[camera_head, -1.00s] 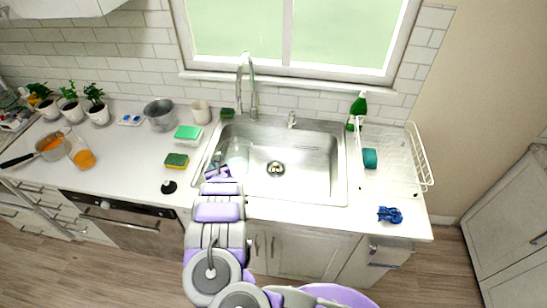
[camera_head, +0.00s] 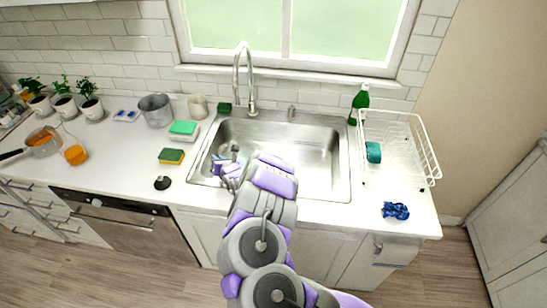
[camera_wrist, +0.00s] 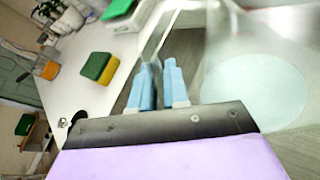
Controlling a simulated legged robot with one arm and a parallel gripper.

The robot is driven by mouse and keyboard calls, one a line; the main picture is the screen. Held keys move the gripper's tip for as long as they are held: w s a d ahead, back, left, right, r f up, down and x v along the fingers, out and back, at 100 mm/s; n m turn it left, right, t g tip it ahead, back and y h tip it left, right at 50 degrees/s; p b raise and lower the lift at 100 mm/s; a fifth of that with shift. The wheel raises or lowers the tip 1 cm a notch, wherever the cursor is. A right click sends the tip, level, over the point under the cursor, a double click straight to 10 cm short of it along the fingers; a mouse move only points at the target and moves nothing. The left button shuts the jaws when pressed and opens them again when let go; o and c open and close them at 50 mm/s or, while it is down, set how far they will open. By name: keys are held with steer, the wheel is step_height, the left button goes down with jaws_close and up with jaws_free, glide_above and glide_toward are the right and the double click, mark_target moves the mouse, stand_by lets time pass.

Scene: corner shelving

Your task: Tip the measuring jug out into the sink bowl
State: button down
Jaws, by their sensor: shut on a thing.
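My gripper (camera_wrist: 160,85) has its pale blue fingers close together beside the clear wall of the measuring jug (camera_wrist: 222,42), and is shut on it. A pale round disc shows through the jug; I cannot tell whether it is its base or liquid. In the head view my gripper (camera_head: 226,166) is over the left part of the steel sink bowl (camera_head: 300,155). The jug there is small, see-through and largely hidden by my wrist, so its tilt is unclear.
The tall tap (camera_head: 250,80) stands behind the sink. Left on the counter are a green-and-yellow sponge (camera_head: 171,156), a black plug (camera_head: 162,183) and a metal pot (camera_head: 155,110). Right are a white dish rack (camera_head: 400,150), a green bottle (camera_head: 360,100) and a blue cloth (camera_head: 396,210).

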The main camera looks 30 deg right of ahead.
mark_target(230, 145)
steer(key=d+r+m+b, duration=0.1)
steer(key=r+b, duration=0.1)
steer(key=d+r+m+y+b, duration=0.1)
steer(key=d+r+b, duration=0.1)
steer(key=b, duration=0.1)
steer(key=d+r+m+t+y+b, duration=0.1)
steer(key=r+m+b, duration=0.1)
steer(key=shift+s+d+r, duration=0.25)
steer(key=shift+d+r, duration=0.05)
steer(key=shift+d, duration=0.05)
steer(key=shift+d+r+m+t, duration=0.15)
steer(key=shift+d+r+m, duration=0.05)
steer(key=shift+r, duration=0.3)
steer(key=shift+d+r+m+t, duration=0.15)
steer(key=shift+r+m, duration=0.05)
steer(key=shift+r, duration=0.25)
steer(key=shift+d+r+m+y, duration=0.25)
steer(key=shift+r+m+y, duration=0.05)
steer(key=shift+r+y, duration=0.1)
steer(key=shift+d+r, duration=0.15)
steer(key=shift+r, duration=0.05)
steer(key=shift+d+r+m, duration=0.2)
steer(key=shift+r+m, duration=0.05)
steer(key=shift+m, duration=0.05)
steer(key=shift+s+d+r+m+t+y+p, duration=0.1)
steer(key=shift+d+r+m+t+y+p, duration=0.25)
steer(key=shift+d+r+m+p, duration=0.4)
